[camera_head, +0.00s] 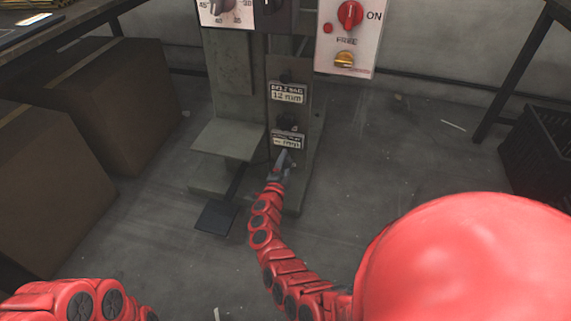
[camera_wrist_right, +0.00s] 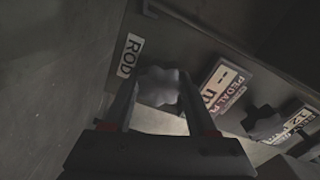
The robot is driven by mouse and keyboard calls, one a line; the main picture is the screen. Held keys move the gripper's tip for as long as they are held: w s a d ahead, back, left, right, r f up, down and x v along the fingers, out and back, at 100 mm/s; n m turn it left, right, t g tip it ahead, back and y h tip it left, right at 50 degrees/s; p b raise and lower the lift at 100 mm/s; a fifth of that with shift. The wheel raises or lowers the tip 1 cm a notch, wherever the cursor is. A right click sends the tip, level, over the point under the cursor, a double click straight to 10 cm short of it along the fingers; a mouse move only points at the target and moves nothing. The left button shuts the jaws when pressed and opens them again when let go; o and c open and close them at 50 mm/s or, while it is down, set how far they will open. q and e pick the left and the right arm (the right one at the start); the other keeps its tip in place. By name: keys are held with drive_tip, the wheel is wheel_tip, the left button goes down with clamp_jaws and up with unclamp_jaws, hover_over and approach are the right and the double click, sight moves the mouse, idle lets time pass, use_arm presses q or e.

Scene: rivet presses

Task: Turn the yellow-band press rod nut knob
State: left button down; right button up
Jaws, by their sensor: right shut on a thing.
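The press (camera_head: 232,75) is a grey metal column with a dark lower panel carrying labels and knobs. My right gripper (camera_head: 284,158) reaches the lower part of this panel. In the right wrist view, the rod nut knob (camera_wrist_right: 158,86) is a pale grey lobed knob beside a label reading ROD (camera_wrist_right: 130,55). My right gripper (camera_wrist_right: 158,103) has one finger on either side of this knob and is shut on it. In the head view the gripper hides the knob. No yellow band is clear on the press. My left gripper is out of view.
A dark lobed knob (camera_wrist_right: 262,122) sits beside the pedal label (camera_wrist_right: 222,88). A white control box (camera_head: 348,35) with a red switch hangs at upper right. A foot pedal (camera_head: 215,217) lies low. Cardboard boxes (camera_head: 118,95) stand left, a black crate (camera_head: 540,140) right.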

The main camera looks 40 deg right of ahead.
idle(0.3)
drive_tip(key=o, duration=1.4)
drive_tip(key=shift+c, duration=0.2)
drive_tip(key=shift+s+a, duration=0.1)
